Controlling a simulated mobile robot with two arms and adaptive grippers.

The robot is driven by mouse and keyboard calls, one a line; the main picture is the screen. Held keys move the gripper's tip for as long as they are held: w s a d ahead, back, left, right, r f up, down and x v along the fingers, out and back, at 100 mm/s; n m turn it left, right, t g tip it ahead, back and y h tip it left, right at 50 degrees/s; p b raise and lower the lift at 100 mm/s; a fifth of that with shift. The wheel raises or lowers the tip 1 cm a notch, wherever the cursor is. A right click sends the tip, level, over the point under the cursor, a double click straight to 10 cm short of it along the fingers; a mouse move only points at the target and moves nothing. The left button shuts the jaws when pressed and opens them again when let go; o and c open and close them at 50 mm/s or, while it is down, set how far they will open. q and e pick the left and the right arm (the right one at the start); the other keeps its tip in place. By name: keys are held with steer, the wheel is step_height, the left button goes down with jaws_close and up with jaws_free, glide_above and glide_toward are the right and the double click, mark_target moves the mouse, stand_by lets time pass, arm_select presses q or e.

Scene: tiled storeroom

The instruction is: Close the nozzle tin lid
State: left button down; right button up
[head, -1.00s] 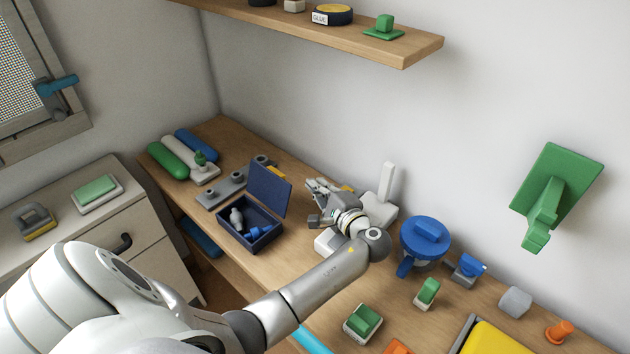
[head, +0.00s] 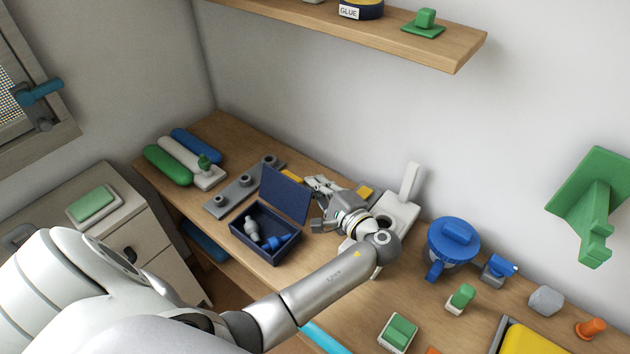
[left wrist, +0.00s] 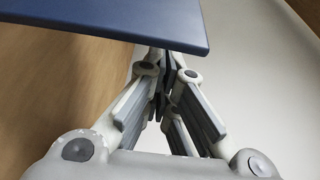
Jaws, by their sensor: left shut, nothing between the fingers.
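The nozzle tin (head: 263,248) is a dark blue open box on the wooden bench. A grey nozzle (head: 251,228) and a blue nozzle (head: 275,242) lie in it. Its lid (head: 286,193) stands up, leaning back, at the far side of the box. The lid (left wrist: 120,20) also crosses the top of the left wrist view. My left gripper (head: 316,187) is shut and empty, just behind and to the right of the lid. In the left wrist view its fingers (left wrist: 166,85) are together near the lid's edge; I cannot tell if they touch it. My right gripper is not in view.
A grey rail with knobs (head: 240,187) lies behind the tin to the left. A white stand (head: 410,182) and a blue lidded pot (head: 453,240) are right of my gripper. A wooden shelf (head: 460,48) hangs above.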

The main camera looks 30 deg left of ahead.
arm_select(q)
steer(key=shift+s+r, duration=0.15)
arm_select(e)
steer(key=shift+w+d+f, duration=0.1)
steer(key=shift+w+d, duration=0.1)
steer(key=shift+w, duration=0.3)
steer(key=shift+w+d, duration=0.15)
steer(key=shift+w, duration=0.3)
arm_select(q)
steer(key=shift+s+r+n, duration=0.1)
steer(key=shift+r+n, duration=0.05)
steer(key=shift+n, duration=0.15)
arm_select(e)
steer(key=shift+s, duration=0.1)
